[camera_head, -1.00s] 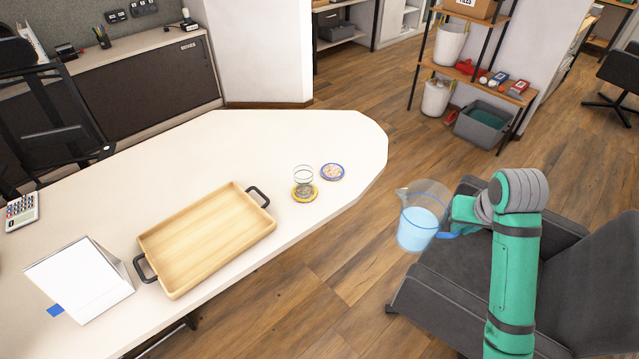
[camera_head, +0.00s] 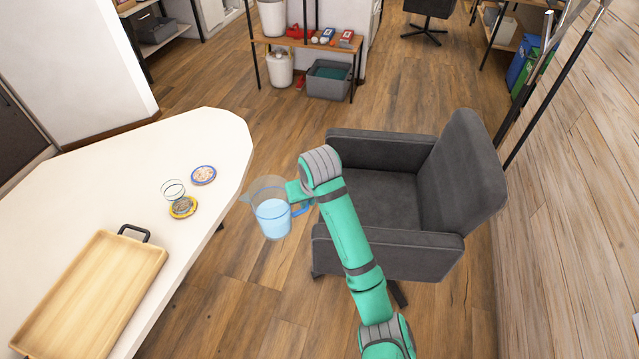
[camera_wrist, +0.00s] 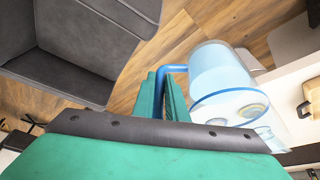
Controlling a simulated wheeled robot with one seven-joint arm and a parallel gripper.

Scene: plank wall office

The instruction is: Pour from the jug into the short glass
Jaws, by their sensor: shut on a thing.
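The clear jug (camera_head: 271,212) holds pale blue liquid and has a blue handle. My gripper (camera_head: 303,192) is shut on the handle and holds the jug out past the table's right edge, above the floor. The jug looks close to upright. In the wrist view the jug (camera_wrist: 222,80) is right of my gripper (camera_wrist: 170,90), whose fingers close around the blue handle.
A blue-rimmed coaster (camera_head: 203,175) lies beside the glass. A wooden tray (camera_head: 90,290) with black handles is on the white table (camera_head: 120,165). A dark grey armchair (camera_head: 400,195) stands right of the jug. Open floor lies between table and shelf (camera_head: 300,42).

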